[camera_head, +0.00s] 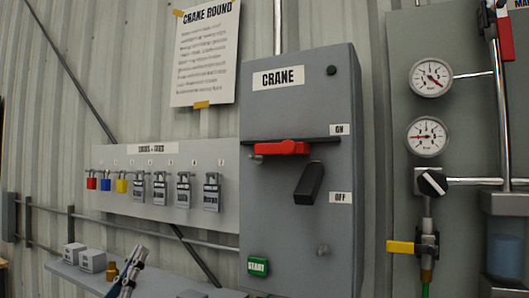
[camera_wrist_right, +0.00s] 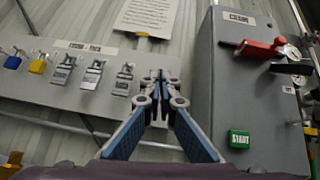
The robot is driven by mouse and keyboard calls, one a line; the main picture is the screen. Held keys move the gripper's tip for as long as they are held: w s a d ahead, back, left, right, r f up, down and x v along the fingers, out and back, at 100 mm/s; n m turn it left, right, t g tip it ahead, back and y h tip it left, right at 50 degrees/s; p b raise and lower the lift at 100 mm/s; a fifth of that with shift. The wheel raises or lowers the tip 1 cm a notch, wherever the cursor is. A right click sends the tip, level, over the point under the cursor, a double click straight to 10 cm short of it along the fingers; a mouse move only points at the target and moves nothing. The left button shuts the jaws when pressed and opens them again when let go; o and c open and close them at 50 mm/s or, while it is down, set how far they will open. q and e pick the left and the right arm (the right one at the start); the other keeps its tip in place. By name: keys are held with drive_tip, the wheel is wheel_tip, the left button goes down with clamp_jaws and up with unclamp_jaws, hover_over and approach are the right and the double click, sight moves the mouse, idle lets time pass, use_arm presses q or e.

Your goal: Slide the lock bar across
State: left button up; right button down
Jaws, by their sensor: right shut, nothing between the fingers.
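The grey CRANE box (camera_head: 290,232) stands in the middle of the head view. A red lock bar (camera_head: 282,148) lies level on a dark rail across its front, left of the ON label. A black handle (camera_head: 308,184) sits tilted below it, above left of the OFF label. The bar also shows at upper right in the right wrist view (camera_wrist_right: 258,48). My right gripper (camera_head: 137,256) is low at the left in the head view, apart from the box. In the wrist view its fingertips (camera_wrist_right: 160,78) are together and empty, left of the box. My left gripper is not visible.
A grey board (camera_head: 225,180) with several hanging padlocks is left of the box. A shelf (camera_head: 75,268) with small blocks runs below it. A green START button (camera_head: 258,266) is low on the box. Gauges and pipes on a panel (camera_head: 400,165) stand at the right.

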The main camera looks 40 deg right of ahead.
drive_tip(key=s+d+r+m+g, duration=0.4)
drive_tip(key=s+r+m+g, duration=0.6)
drive_tip(key=r+m+g, duration=0.55)
drive_tip(key=m+g+y+p, duration=0.1)
drive_tip(key=m+g+y, duration=0.15)
drive_tip(key=m, duration=0.65)
approach(279, 149)
drive_tip(key=shift+n+t+y, duration=0.25)
drive_tip(key=shift+t+y, duration=0.1)
drive_tip(key=shift+t, duration=0.05)
drive_tip(key=s+d+p, duration=0.1)
drive_tip(key=p, duration=0.1)
drive_tip(key=s+d+r+p, duration=0.1)
drive_tip(key=p, duration=0.1)
drive_tip(key=s+d+r+p, duration=0.1)
drive_tip(key=d+p, duration=0.1)
drive_tip(key=shift+s+p, duration=0.15)
drive_tip(key=shift+p, duration=0.15)
drive_tip(key=shift+d+f, duration=0.1)
